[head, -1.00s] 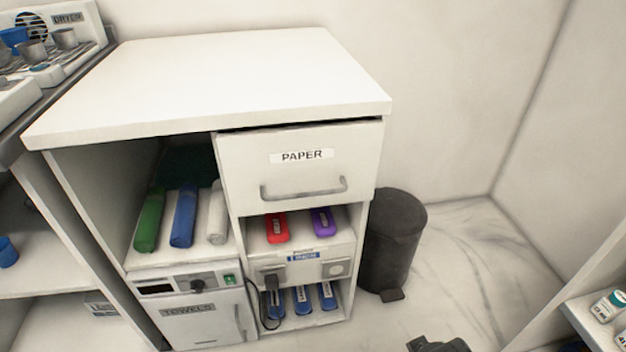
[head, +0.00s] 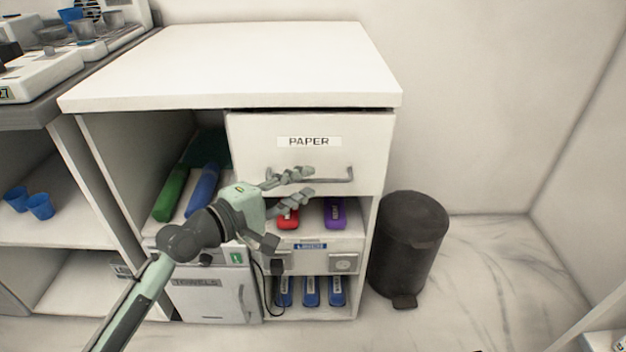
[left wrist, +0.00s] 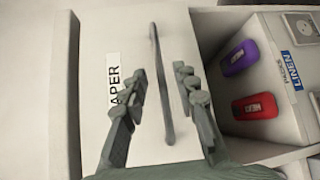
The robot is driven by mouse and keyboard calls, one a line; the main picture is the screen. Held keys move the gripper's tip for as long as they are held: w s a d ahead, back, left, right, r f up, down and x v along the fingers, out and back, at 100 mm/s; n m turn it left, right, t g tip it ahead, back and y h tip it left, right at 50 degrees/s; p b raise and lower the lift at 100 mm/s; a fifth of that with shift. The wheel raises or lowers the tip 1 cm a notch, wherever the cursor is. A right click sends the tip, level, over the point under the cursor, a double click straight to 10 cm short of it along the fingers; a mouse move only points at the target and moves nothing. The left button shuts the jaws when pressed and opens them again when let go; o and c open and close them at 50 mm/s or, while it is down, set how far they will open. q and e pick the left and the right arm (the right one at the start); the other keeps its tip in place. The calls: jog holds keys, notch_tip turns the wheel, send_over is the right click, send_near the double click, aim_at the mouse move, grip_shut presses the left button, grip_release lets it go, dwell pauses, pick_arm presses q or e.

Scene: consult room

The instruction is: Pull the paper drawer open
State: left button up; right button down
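The paper drawer (head: 250,150) is the white top-right drawer of the cabinet, labelled PAPER, with a grey bar handle (head: 350,177). It looks shut, with a dark gap along its top edge. My left gripper (head: 309,182) is open in front of the drawer, at the handle's height. In the left wrist view the drawer front (left wrist: 100,40) and its handle (left wrist: 160,85) show, and the handle lies between the two open fingers of my left gripper (left wrist: 165,85). I cannot tell whether a finger touches it. My right gripper is not in view.
Below the drawer, an open shelf holds a red item (head: 288,221) and a purple item (head: 334,212). A black bin (head: 408,245) stands right of the cabinet. The white cabinet top (head: 240,65) is clear. Floor to the right is free.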

pick_arm(q)
jog(key=shift+x, duration=1.45)
grip_shut()
